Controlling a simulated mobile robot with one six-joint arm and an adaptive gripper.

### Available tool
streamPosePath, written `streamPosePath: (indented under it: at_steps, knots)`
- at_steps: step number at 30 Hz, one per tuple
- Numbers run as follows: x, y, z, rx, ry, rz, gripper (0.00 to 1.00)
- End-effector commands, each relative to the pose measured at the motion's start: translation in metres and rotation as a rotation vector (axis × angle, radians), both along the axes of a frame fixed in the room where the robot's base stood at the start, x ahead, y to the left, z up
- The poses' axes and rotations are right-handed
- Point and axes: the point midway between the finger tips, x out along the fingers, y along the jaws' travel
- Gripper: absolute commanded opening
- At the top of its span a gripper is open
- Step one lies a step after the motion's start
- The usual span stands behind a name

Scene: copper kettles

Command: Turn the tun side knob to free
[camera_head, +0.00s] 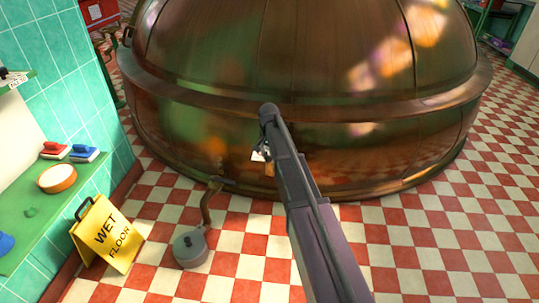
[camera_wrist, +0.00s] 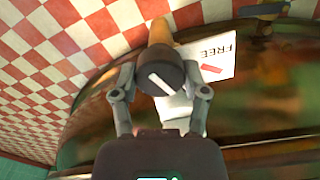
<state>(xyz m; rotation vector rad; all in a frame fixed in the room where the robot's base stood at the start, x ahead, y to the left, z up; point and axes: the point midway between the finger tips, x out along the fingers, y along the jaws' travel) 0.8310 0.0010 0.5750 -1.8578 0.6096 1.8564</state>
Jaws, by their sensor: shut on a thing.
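The copper tun (camera_head: 300,60) fills the middle of the head view. In the wrist view its side knob (camera_wrist: 155,73) is a dark round cap with a white pointer line, slanted from upper left to lower right. Beside and partly behind it is a white label (camera_wrist: 218,55) reading FREE, with a red mark. The pointer does not clearly line up with the red mark. My gripper (camera_wrist: 164,80) has a finger on each side of the knob and is shut on it. In the head view my arm hides the knob; a bit of white label (camera_head: 257,156) shows.
A yellow wet floor sign (camera_head: 106,235) stands at lower left, next to a green shelf (camera_head: 75,185) with brushes. A grey round vessel (camera_head: 190,248) sits on the floor by a bent copper pipe (camera_head: 208,203). The checkered floor at right is clear.

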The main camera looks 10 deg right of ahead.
Motion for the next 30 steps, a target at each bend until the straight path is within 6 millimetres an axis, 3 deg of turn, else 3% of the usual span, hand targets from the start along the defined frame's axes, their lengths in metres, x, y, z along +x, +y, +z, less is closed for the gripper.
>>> streamPosePath:
  at_steps: [15,30]
  knots:
    - [-0.0011,-0.0001,-0.0003,-0.002,0.003,0.419,0.11]
    - [-0.0011,0.0,-0.0004,-0.001,0.003,0.528,0.11]
